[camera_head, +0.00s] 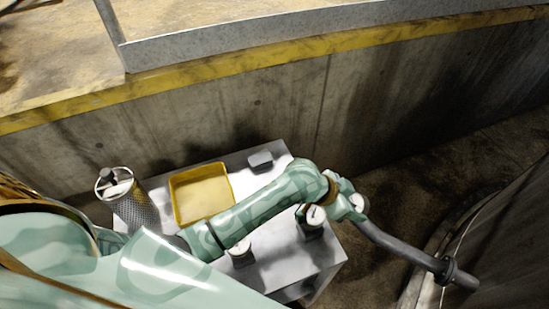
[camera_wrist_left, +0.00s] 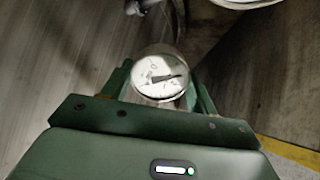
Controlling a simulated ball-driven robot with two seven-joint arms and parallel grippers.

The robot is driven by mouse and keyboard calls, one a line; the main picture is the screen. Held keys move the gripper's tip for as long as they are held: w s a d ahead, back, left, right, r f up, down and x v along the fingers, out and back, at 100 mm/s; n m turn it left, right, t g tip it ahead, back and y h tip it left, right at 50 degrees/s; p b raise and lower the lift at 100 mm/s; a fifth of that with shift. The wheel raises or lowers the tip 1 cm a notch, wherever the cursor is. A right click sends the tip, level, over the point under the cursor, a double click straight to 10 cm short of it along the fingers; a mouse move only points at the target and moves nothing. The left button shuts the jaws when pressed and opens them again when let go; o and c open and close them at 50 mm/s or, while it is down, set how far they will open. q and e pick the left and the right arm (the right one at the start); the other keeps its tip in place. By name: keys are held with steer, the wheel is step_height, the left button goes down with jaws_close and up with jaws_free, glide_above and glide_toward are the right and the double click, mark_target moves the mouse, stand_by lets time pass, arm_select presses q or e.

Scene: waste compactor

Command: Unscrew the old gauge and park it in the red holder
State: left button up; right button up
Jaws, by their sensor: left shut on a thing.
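My left gripper (camera_head: 351,200) is at the right, beyond the table edge, at the upper end of a dark pipe (camera_head: 395,246). It is shut on a round gauge (camera_head: 358,203) with a pale face. In the left wrist view the gauge (camera_wrist_left: 160,76) sits between the fingers, its white dial and dark needle facing the camera. I cannot tell whether the gauge is still joined to the pipe. A second gauge (camera_head: 316,215) stands in a dark holder (camera_head: 311,231) on the table. Another pale round-topped item (camera_head: 240,248) stands nearer. No holder shows clearly as red. My right gripper is out of view.
The pale table (camera_head: 290,262) carries a yellow tray (camera_head: 203,194) and a small grey block (camera_head: 260,159). A mesh cylinder (camera_head: 139,208) stands at its left end. A concrete wall (camera_head: 270,110) with a yellow edge runs behind. My left arm crosses above the table.

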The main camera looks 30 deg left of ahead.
arm_select(q)
steer(key=m+g+y+p, duration=0.1)
steer(key=w+a+m+g+p, duration=0.1)
steer(key=m+g, duration=0.1)
steer(key=a+m+g+y+p, duration=0.1)
steer(key=shift+w+f+m+y, duration=0.3)
steer(key=shift+m, duration=0.1)
steer(key=a+f+m+g+y, duration=0.1)
steer(key=a+m+y, duration=0.4)
steer(key=a, duration=1.5)
steer(key=w+f+m, duration=0.1)
steer(key=m, duration=0.4)
steer(key=shift+a, duration=0.3)
steer(key=shift+p, duration=0.35)
